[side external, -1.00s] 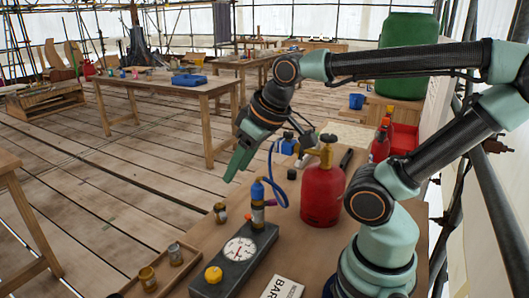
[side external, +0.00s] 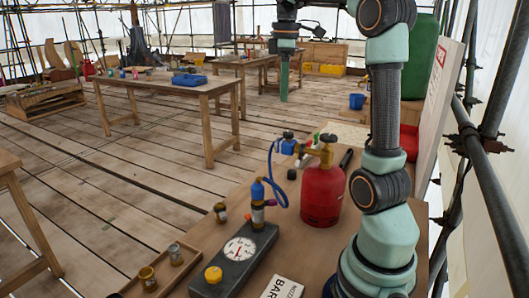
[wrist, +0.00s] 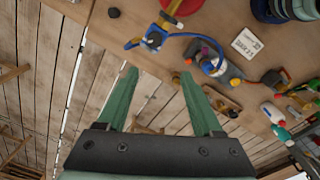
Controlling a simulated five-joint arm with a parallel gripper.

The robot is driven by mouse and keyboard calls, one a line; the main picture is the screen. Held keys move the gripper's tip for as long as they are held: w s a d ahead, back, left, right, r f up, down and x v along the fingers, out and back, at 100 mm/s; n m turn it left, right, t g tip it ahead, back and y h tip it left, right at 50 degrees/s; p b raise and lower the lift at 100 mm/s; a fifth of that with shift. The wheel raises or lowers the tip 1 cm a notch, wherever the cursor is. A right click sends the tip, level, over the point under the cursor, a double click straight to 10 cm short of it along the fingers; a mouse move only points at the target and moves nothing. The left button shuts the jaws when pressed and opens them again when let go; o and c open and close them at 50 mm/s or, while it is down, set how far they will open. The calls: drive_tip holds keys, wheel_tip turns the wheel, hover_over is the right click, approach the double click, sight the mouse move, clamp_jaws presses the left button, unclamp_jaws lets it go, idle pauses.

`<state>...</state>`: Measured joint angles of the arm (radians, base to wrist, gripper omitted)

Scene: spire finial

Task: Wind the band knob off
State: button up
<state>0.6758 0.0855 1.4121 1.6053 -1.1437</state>
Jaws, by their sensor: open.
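A dark gauge block (side external: 225,275) with a white dial (side external: 239,252) lies on the bench, a yellow knob (side external: 213,274) at its near end. At its far end stands a blue-topped fitting (side external: 258,190), with a gold and dark purple banded part (side external: 258,213) below it. I cannot tell for certain which piece is the band knob. My gripper (side external: 284,98) is high up, apart from all of these, pointing down. The wrist view shows its two green fingers (wrist: 159,74) spread with nothing between them, and the gauge block (wrist: 232,75) beyond them.
A red gas cylinder (side external: 322,196) stands right of the fitting, with a blue hose (side external: 274,180) beside it. A wooden tray (side external: 180,273) holds small cylindrical pieces, and another such piece (side external: 220,212) stands outside it. A white card (side external: 283,289) lies near the front.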

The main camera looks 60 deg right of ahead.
sight(289, 132)
drive_tip(key=f, duration=0.4)
drive_tip(key=d+f, duration=0.1)
drive_tip(key=f, duration=0.3)
drive_tip(key=d+f, duration=0.1)
drive_tip(key=f, duration=0.2)
drive_tip(key=shift+s+d+f, duration=0.2)
drive_tip(key=shift+s+f, duration=0.2)
drive_tip(key=shift+c, duration=0.3)
clamp_jaws()
